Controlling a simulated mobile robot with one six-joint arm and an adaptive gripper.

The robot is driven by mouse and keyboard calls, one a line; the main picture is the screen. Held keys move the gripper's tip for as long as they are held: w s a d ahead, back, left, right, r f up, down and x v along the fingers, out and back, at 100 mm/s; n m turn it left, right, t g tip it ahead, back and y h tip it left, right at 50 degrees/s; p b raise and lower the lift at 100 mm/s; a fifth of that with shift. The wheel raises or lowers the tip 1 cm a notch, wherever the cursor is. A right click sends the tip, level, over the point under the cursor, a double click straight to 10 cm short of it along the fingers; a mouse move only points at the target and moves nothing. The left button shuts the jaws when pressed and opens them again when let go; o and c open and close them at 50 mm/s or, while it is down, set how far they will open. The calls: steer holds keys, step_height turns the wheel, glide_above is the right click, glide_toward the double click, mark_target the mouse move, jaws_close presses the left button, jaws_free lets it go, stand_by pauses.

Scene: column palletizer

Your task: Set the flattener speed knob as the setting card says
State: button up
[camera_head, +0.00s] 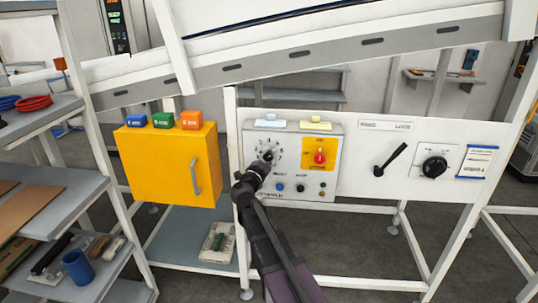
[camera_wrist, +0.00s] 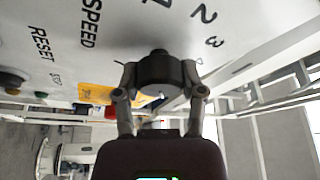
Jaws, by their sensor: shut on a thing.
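A black speed knob (camera_wrist: 160,72) sits on a pale control panel, with the word SPEED and the dial numbers 2 and 3 near it in the wrist view. My gripper (camera_wrist: 160,80) is shut on this knob, one finger on each side. In the head view my gripper (camera_head: 265,163) reaches the dial at the upper left of the control box (camera_head: 335,150), and hides part of the dial. I cannot tell the exact number the knob points to. A white card with blue bands (camera_head: 477,162) is at the panel's right end; its writing is too small to read.
A red knob on a yellow plate (camera_head: 320,157) is right of the dial, with small buttons (camera_head: 300,188) below. A black lever (camera_head: 390,160) and another black knob (camera_head: 434,167) are further right. A yellow cabinet (camera_head: 165,165) stands close on the left.

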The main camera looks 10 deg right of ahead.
stand_by(0.5)
steer(key=o, duration=1.1)
steer(key=shift+o, duration=0.2)
